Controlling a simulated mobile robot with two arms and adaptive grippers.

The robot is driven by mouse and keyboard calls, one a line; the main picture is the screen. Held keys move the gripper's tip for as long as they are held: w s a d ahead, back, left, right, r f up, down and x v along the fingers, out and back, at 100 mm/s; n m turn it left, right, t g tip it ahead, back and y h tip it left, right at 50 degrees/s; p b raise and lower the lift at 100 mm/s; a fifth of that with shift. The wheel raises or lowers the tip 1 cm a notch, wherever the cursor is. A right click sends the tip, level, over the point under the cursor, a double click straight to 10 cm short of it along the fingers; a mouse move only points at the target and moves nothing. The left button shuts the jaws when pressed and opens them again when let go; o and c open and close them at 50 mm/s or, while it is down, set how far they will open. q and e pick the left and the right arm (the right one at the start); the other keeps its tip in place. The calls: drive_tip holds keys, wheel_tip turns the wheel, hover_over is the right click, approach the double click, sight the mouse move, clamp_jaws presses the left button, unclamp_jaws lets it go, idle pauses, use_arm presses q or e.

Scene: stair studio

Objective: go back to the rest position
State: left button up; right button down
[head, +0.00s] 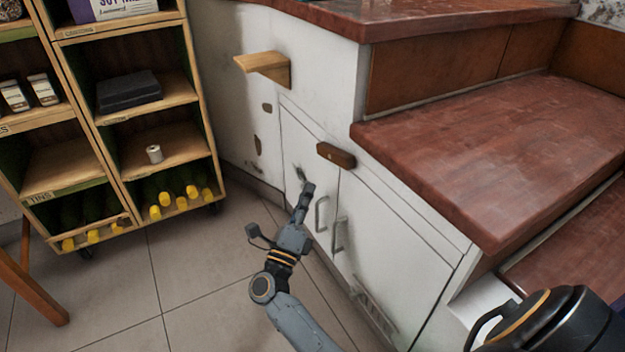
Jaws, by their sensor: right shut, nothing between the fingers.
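My right gripper (306,188) is in the head view, in front of the white cupboard doors. Its fingers are together and hold nothing. It points up and away, left of the door handles (321,214), and I cannot tell whether it touches the door. My right arm comes up from the bottom edge of the picture. My left gripper is not in view.
White cupboard doors (385,250) stand under a red-brown stepped top (490,140). A small wooden bracket (264,65) juts from the white wall. A wheeled wooden shelf (165,148) with yellow-capped bottles stands at left. The tiled floor (190,270) between is clear.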

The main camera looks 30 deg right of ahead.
drive_tip(key=shift+s+a+f, duration=0.1)
drive_tip(key=shift+s+a, duration=0.05)
drive_tip(key=shift+a, duration=0.1)
idle(0.3)
